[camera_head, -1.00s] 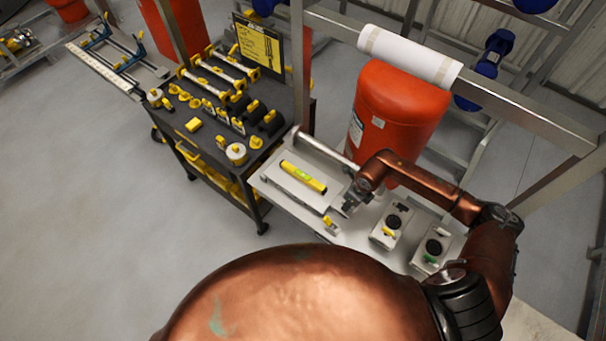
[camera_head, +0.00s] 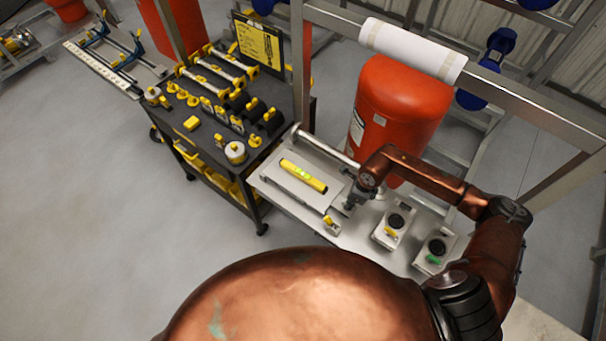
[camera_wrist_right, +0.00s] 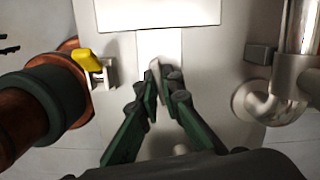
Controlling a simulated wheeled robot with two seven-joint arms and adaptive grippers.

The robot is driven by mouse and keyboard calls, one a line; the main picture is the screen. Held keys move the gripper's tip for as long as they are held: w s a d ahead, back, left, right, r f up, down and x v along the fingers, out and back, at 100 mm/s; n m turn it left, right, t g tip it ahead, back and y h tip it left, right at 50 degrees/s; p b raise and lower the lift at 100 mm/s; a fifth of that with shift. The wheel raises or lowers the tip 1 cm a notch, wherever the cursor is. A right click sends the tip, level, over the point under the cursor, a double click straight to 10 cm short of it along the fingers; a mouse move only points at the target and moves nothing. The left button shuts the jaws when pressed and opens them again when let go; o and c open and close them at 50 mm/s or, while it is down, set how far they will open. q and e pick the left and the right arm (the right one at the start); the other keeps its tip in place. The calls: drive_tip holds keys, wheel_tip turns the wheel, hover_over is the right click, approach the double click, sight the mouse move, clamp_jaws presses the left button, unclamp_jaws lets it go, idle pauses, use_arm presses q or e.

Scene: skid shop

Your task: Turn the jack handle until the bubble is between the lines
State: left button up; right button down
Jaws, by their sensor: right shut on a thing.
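A yellow spirit level (camera_head: 303,175) lies on a pale flat plate (camera_head: 285,187) on the light bench. Its greenish vial shows in the head view, but the bubble and lines are too small to read. My right gripper (camera_head: 349,203) is at the plate's right end, pointing down. In the right wrist view, its green fingers (camera_wrist_right: 160,82) close on a small pale piece (camera_wrist_right: 155,68), apparently the jack handle, at the end of a pale strip by the plate (camera_wrist_right: 158,12). Most of that piece is hidden by the fingers. My left gripper is out of view.
A small yellow-topped bracket (camera_head: 330,222) stands close to the gripper. A metal tube (camera_head: 325,149) runs along the bench's back. Two boxes with round dark tops (camera_head: 396,222) (camera_head: 437,248) stand to the right. A red cylinder (camera_head: 398,105) stands behind.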

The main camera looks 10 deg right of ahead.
drive_tip(key=shift+w+r, duration=0.1)
idle(0.3)
drive_tip(key=shift+n, duration=0.3)
drive_tip(key=shift+b, duration=0.4)
drive_tip(key=c, duration=2.1)
unclamp_jaws()
drive_tip(key=shift+r+p, duration=1.9)
drive_tip(key=shift+r, duration=1.6)
